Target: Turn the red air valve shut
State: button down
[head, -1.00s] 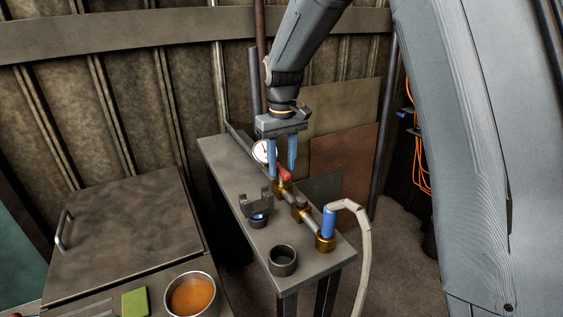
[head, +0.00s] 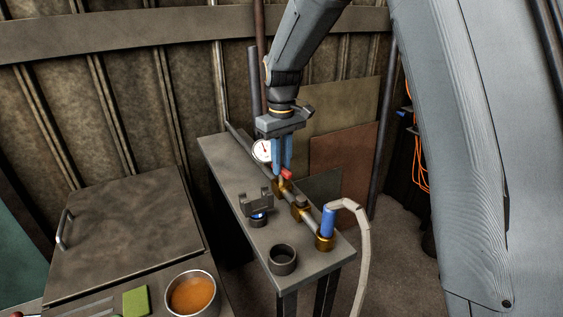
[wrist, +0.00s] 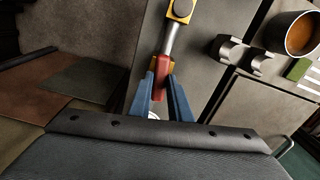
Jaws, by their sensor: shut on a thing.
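The red air valve handle (head: 287,174) sits on a brass fitting (head: 280,187) on the pipe along the bench. My gripper (head: 282,172) points down over it, with its blue fingers close together. In the wrist view the red handle (wrist: 160,82) lies between the two blue fingers of my gripper (wrist: 161,88), which are shut on it. The handle lies roughly in line with the pipe (wrist: 172,40) in the wrist view. The fingers hide part of the handle. A white-faced gauge (head: 262,150) stands just left of the fingers.
On the narrow bench (head: 225,165) stand a grey forked holder (head: 257,203), a dark cup (head: 282,261) and a blue hose end (head: 328,221) on a brass fitting. A pot of orange liquid (head: 193,295) and a green block (head: 136,302) are at front left.

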jog(key=n, duration=0.4)
jog(key=shift+r+p, duration=0.1)
jog(key=shift+p, duration=0.3)
jog(key=n, duration=0.8)
jog(key=shift+p, duration=0.4)
jog(key=shift+n, duration=2.2)
jog(key=c, duration=1.6)
grip_release()
jog(key=shift+c, duration=0.2)
